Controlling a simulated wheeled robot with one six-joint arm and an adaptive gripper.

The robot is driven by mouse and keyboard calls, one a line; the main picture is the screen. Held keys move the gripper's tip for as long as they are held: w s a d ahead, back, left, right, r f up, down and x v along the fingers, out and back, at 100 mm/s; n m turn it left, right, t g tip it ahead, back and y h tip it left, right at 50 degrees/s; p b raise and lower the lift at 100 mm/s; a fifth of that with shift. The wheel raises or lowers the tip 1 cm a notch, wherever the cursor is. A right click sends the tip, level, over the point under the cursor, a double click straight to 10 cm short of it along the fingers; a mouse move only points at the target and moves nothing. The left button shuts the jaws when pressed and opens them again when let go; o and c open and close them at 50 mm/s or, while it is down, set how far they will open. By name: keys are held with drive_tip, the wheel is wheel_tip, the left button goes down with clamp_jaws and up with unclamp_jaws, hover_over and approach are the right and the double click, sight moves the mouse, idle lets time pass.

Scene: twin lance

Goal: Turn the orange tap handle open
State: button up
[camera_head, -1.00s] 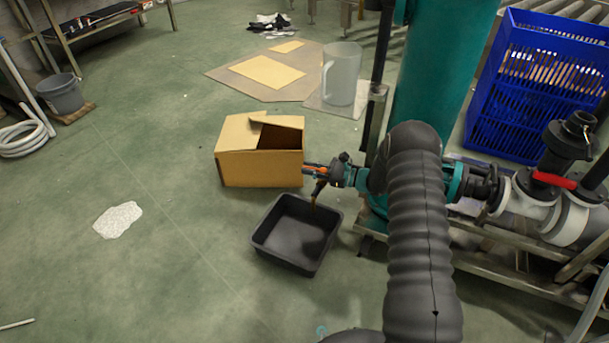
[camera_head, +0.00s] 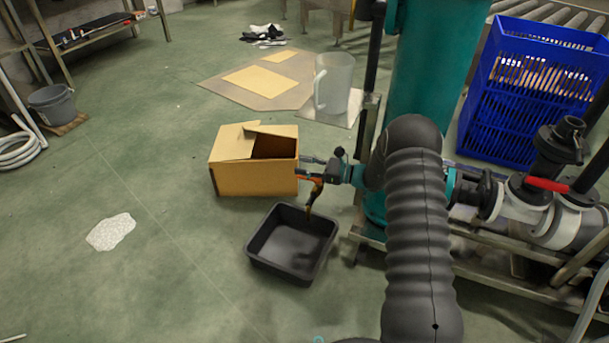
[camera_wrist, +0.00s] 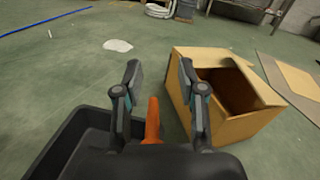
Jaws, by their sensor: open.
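The orange tap handle (camera_wrist: 153,122) shows in the wrist view as an upright orange bar between the two fingers of my gripper (camera_wrist: 160,72). There is a visible gap on both sides of it, and its lower end is hidden by the gripper body. In the head view my gripper (camera_head: 304,166) is open and points left, near the front right of the cardboard box. A piece of orange (camera_head: 311,180) shows at its fingers, with a brownish part hanging below. My arm hides much of the tap and its pipe.
A black tray (camera_head: 276,270) lies on the floor below the gripper. An open cardboard box (camera_head: 232,178) stands just beyond it. A teal column (camera_head: 425,70) and a valve with a red handle (camera_head: 548,184) are to the right. A blue crate (camera_head: 520,130) stands behind.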

drive_tip(key=shift+r, duration=2.4)
